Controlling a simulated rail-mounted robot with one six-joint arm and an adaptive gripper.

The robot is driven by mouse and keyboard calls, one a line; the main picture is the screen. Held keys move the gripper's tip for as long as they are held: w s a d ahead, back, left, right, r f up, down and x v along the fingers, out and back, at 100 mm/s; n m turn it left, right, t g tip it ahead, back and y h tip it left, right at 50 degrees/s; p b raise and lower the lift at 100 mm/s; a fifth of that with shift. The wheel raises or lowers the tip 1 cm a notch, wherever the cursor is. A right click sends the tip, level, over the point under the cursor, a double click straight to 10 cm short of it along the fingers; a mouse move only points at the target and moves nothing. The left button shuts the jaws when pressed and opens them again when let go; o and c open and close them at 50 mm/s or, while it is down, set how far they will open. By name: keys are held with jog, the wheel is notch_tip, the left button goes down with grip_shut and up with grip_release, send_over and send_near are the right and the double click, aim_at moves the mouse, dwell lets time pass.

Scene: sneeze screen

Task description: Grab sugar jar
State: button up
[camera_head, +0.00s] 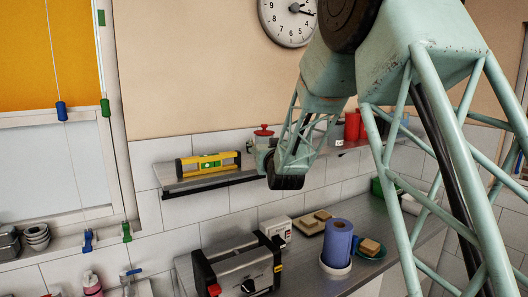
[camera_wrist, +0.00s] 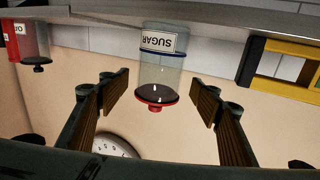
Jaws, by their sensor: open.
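The sugar jar (camera_wrist: 162,72) is clear glass with a white SUGAR label and a red lid. It shows upside down in the wrist view, because that view is inverted. In the head view its red lid (camera_head: 264,131) shows above the wall shelf (camera_head: 210,187), with my arm hiding much of the body. My gripper (camera_wrist: 159,84) is open and empty. Its two ridged fingers appear left and right of the jar in the wrist view, with gaps on both sides. I cannot tell whether the fingertips reach the jar's depth.
A yellow spirit level (camera_head: 208,163) lies on the shelf left of the jar. Another jar (camera_wrist: 35,42) and red canisters (camera_head: 352,126) stand on the other side. Below are a toaster-like appliance (camera_head: 240,268) and a blue roll (camera_head: 337,240) on the counter. A clock (camera_head: 289,18) hangs above.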

aim_at(264, 132)
jog(key=shift+w, duration=0.1)
jog(key=shift+p+x, duration=0.75)
jog(key=shift+x, duration=1.75)
jog(key=shift+c, duration=0.5)
jog(key=c, duration=0.9)
jog(key=shift+r, duration=0.1)
jog(key=shift+r+b, duration=0.4)
jog(key=shift+r, duration=1.3)
jog(key=b+v, duration=0.1)
jog(key=v, duration=0.4)
jog(key=a+r+v, duration=0.1)
jog(key=v, duration=0.4)
jog(key=a+b+v, duration=0.1)
jog(key=v, duration=0.4)
jog(key=shift+s+a+r+b, duration=0.1)
jog(key=shift+s+b, duration=0.05)
jog(key=shift+s, duration=0.2)
jog(key=shift+s+a+r+b, duration=0.1)
jog(key=shift+s+r+b, duration=0.05)
jog(key=shift+s, duration=0.2)
